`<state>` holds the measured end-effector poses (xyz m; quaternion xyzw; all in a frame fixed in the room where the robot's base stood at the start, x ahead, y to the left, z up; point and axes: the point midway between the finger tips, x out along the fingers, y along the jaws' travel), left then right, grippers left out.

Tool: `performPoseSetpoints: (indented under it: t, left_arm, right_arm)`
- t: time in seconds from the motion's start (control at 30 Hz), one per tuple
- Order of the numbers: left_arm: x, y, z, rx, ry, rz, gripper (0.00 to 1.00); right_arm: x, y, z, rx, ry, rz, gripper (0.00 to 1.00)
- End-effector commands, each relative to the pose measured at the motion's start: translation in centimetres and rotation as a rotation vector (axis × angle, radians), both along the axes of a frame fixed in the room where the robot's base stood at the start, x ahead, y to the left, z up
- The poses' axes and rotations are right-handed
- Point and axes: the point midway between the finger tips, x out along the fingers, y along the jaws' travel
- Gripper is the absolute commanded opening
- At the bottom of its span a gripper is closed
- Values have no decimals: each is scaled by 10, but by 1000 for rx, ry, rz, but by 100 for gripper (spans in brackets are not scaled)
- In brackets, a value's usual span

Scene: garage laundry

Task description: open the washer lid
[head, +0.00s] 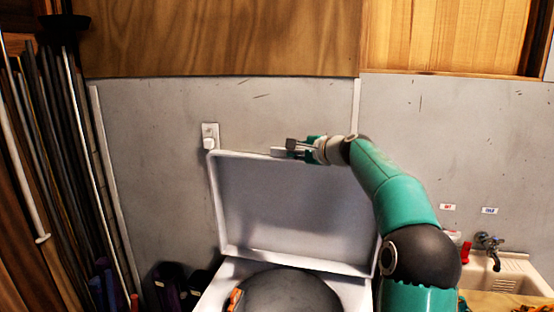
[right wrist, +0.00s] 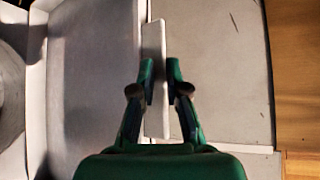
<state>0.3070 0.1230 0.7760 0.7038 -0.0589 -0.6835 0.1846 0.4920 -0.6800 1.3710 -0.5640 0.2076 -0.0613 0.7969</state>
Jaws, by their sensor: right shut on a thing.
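The washer lid (head: 285,195) is a pale grey panel, raised and standing nearly upright with a slight lean toward the wall. The white washer top (head: 212,290) is below it, partly covered by a dark rounded shape. My right gripper (head: 291,149) is at the lid's upper edge, shut on the lid's light handle strip. In the right wrist view the fingers (right wrist: 161,82) are on either side of that strip (right wrist: 154,60), with the lid (right wrist: 90,80) to the left. My left gripper is not in view.
A grey wall with an outlet (head: 210,136) is close behind the lid. Long poles (head: 75,150) stand at the left. A sink (head: 515,280) with a tap (head: 490,246) is at the right. Wooden cabinets (head: 440,35) hang above.

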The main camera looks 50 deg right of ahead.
Motion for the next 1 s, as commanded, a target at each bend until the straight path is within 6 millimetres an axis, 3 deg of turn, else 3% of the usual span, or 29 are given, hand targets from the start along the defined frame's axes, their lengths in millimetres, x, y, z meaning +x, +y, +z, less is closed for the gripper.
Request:
performPoseSetpoints:
  t: [0.03, 0.07, 0.27, 0.67, 1.0]
  left_arm:
    - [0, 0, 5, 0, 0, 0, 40]
    - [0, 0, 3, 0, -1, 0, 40]
    - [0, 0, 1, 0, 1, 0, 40]
    - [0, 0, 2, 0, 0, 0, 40]
    - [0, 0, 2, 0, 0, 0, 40]
  right_arm:
    - [-2, -12, -6, 11, 15, 2, 0]
    - [-3, -11, -7, 11, 15, 2, 3]
    - [-6, -11, -7, 9, 12, -2, 35]
    - [-10, -10, -2, 6, 9, -5, 35]
    - [-61, 9, 13, 5, 8, -8, 35]
